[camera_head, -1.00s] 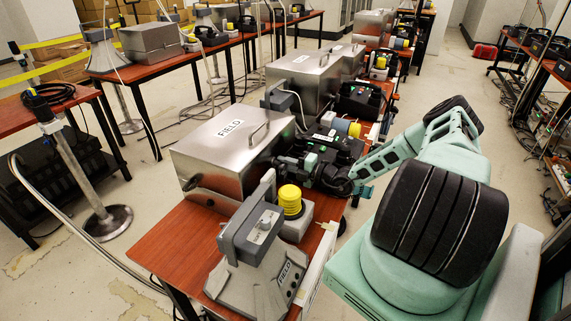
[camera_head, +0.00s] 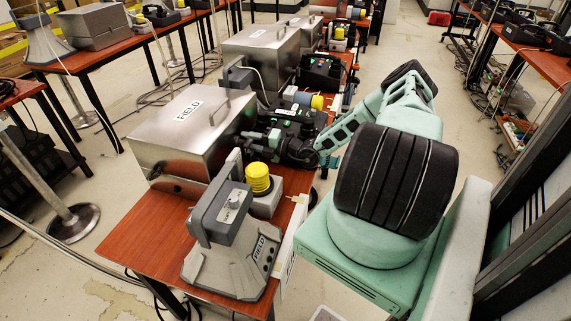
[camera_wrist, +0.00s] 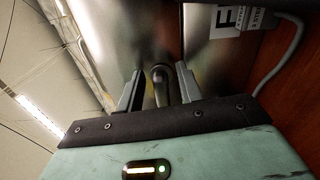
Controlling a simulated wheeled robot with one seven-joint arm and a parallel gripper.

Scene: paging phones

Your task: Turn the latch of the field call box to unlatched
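The field call box (camera_head: 175,130) is a shiny metal case with a FIELD label (camera_head: 187,111) and a handle on its lid, on the near end of the wooden table. In the wrist view, a dark latch knob (camera_wrist: 160,80) stands out from a metal face. My gripper (camera_wrist: 159,88) is open, with one finger on each side of the knob and small gaps showing. Whether either finger touches it I cannot tell. In the head view my arm reaches left to the box's right side, where my gripper is hard to tell from dark equipment.
A grey FIELD phone unit (camera_head: 228,240) and a yellow beacon (camera_head: 258,178) stand close by on the wooden table (camera_head: 140,235). More metal boxes (camera_head: 260,50) follow behind. In the wrist view a grey cable (camera_wrist: 285,60) runs right of the label.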

